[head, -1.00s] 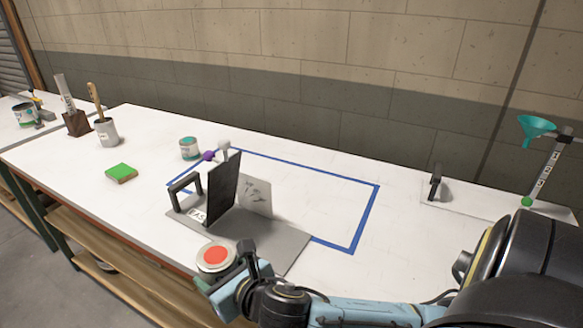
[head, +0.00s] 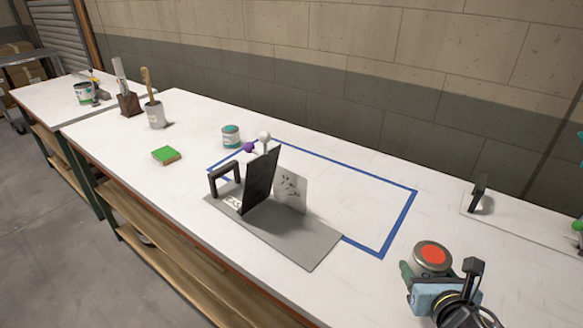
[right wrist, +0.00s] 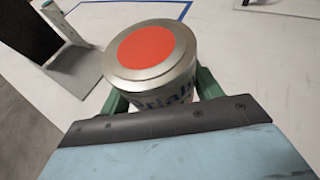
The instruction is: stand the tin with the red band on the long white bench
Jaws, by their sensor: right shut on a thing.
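The tin held by my right gripper has a silver rim and a red disc on its lid (head: 431,257); in the right wrist view (right wrist: 151,52) its side shows partly, with dark lettering, and I cannot see a red band there. My right gripper (head: 428,277) is shut on this tin, its green fingers on either side of it. The tin is upright or nearly so, over the front right part of the long white bench (head: 330,160). I cannot tell whether its base touches the bench. My left gripper is not in view.
A grey base plate (head: 310,250) with a black upright panel (head: 259,182) stands mid-bench, beside a blue taped outline (head: 400,225). A teal-lidded tin (head: 231,137), a green sponge-like block (head: 166,155) and a brush pot (head: 155,115) stand further left. Bench surface inside the outline is mostly clear.

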